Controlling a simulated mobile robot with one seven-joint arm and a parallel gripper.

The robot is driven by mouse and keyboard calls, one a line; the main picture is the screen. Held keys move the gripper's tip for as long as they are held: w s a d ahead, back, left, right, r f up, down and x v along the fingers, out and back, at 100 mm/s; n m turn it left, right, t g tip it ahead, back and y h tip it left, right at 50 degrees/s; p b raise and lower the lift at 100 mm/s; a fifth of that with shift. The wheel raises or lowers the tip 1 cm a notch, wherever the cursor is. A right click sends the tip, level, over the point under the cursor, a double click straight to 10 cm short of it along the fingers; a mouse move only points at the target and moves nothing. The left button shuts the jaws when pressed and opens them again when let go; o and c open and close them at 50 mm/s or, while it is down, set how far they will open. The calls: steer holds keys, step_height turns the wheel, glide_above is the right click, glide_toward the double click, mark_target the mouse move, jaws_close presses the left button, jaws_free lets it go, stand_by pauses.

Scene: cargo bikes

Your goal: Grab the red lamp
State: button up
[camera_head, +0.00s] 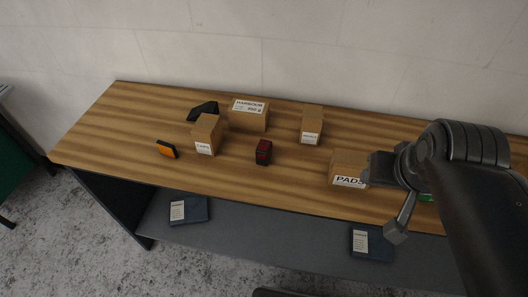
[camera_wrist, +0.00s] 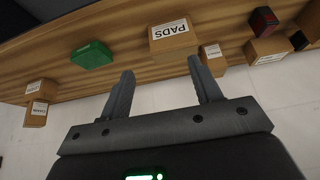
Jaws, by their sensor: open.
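The red lamp (camera_head: 264,151) is a small dark-red block standing on the wooden bench, near the middle of its top in the head view. It also shows in the wrist view (camera_wrist: 264,21), small at the upper right. My gripper (camera_head: 374,168) is at the right of the head view, beside the PADS box and well to the right of the lamp. In the wrist view its two fingers (camera_wrist: 158,82) are spread apart with nothing between them. In the head view my arm hides part of the bench's right side.
A PADS box (camera_head: 348,168) stands between my gripper and the lamp. Cardboard boxes (camera_head: 249,113), (camera_head: 207,134), (camera_head: 311,125) stand behind and left of the lamp. An orange block (camera_head: 166,149) lies farther left. A green box (camera_wrist: 92,55) shows in the wrist view. A wall backs the bench.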

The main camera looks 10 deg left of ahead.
steer(key=m+g, duration=0.1)
steer(key=g, duration=0.5)
glide_above(264, 145)
step_height(264, 145, down, 11)
steer(key=shift+w+d+r, duration=0.1)
steer(key=shift+w+d, duration=0.05)
steer(key=f, duration=0.5)
steer(key=shift+s+f, duration=0.15)
steer(key=shift+s, duration=0.1)
steer(key=shift+c, duration=0.6)
